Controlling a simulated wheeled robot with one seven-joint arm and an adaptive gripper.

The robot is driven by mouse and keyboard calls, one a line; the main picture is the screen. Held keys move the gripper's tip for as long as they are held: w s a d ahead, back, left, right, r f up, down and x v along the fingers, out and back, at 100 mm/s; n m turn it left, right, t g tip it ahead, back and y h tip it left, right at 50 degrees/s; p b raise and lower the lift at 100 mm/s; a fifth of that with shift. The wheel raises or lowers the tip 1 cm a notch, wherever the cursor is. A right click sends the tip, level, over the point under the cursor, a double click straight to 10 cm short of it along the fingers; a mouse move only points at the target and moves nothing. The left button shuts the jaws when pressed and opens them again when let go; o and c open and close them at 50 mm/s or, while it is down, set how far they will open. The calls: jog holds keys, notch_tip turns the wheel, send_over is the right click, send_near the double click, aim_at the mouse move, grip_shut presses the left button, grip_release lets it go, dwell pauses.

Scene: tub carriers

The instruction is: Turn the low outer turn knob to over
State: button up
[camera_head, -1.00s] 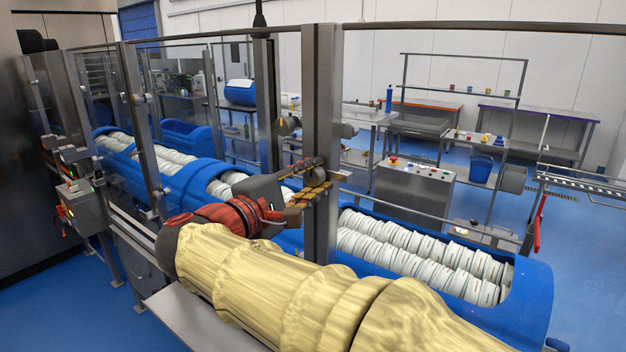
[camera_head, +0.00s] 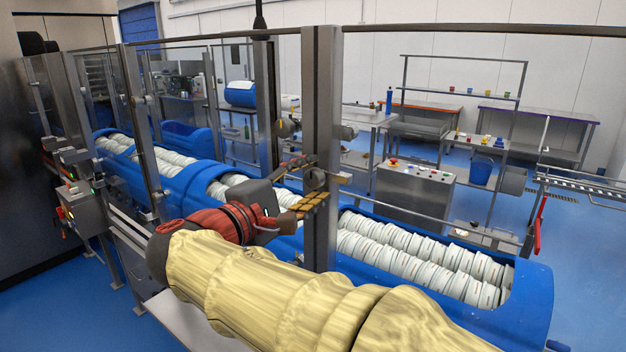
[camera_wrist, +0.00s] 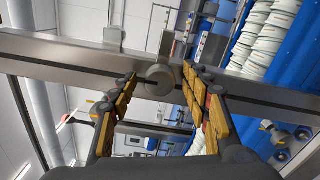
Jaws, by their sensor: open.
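A round grey turn knob (camera_head: 314,180) sits low on the steel guard post (camera_head: 325,110). In the wrist view the same knob (camera_wrist: 159,80) is on the steel beam, between the tips of my two fingers. My gripper (camera_head: 306,178) is open, with one yellow-padded finger above the knob and the other below it in the head view. In the wrist view my gripper (camera_wrist: 160,77) has a gap on both sides of the knob. Whether the fingertips reach past the knob's face is hard to tell. The knob's markings are too small to read.
Clear guard panels stand between steel posts along the blue tub carrier (camera_head: 535,300), which holds rows of white round pieces (camera_head: 430,255). A grey control box (camera_head: 85,208) is at left. A grey console (camera_head: 415,188) stands behind the guard.

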jog(key=v, duration=1.1)
jog(key=shift+w, duration=0.1)
